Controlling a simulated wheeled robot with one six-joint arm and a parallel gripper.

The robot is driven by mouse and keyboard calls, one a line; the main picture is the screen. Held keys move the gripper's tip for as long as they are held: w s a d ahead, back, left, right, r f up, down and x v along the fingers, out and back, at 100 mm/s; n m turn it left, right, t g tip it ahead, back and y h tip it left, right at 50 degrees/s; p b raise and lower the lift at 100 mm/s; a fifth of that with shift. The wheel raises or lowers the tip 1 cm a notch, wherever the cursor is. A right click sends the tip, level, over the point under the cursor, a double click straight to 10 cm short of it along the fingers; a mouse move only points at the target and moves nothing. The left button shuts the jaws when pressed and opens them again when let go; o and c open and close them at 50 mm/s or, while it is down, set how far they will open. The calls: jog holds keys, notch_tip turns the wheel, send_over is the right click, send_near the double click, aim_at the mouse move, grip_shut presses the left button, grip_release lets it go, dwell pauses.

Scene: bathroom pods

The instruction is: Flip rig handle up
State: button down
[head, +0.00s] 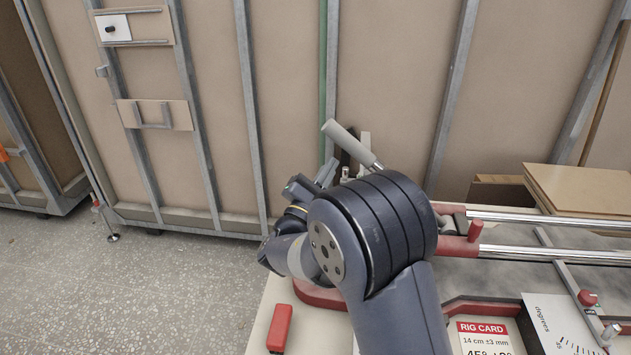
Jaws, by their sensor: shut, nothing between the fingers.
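The rig handle (350,143) is a light grey cylindrical grip on a short metal rod. It slants up and to the left from behind my arm, and the rod's lower end is hidden by my wrist. My gripper (324,174) is partly hidden behind my own arm. Its fingers show just below and left of the grip, look shut and hold nothing. I cannot tell whether they touch the handle. The rig (470,246) has red parts and two polished rails running right.
A red block (280,328) lies on the bench at the front left. A rig card (484,338) and a white degrees scale (562,325) are at the front right. A framed panel wall (290,80) closes the back. Grey floor (150,290) is clear at left.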

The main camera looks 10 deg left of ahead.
jog(key=shift+w+d+r, duration=0.1)
jog(key=shift+d+r, duration=0.6)
jog(key=shift+r, duration=0.15)
jog(key=d+r+m+g, duration=0.2)
jog(key=d+r+m, duration=0.2)
jog(key=d, duration=0.4)
jog(key=d+r+m+g+b, duration=0.1)
jog(key=d+r+m+g, duration=0.1)
jog(key=d+r, duration=0.4)
jog(key=d+r+m+g, duration=0.2)
jog(key=d+r+m, duration=0.3)
jog(key=d, duration=0.6)
jog(key=shift+s+d+r+m+g+h, duration=0.2)
jog(key=shift+s+d+m+g+h, duration=0.15)
jog(key=shift+s, duration=0.1)
jog(key=shift+a+b, duration=0.1)
jog(key=shift+b, duration=0.2)
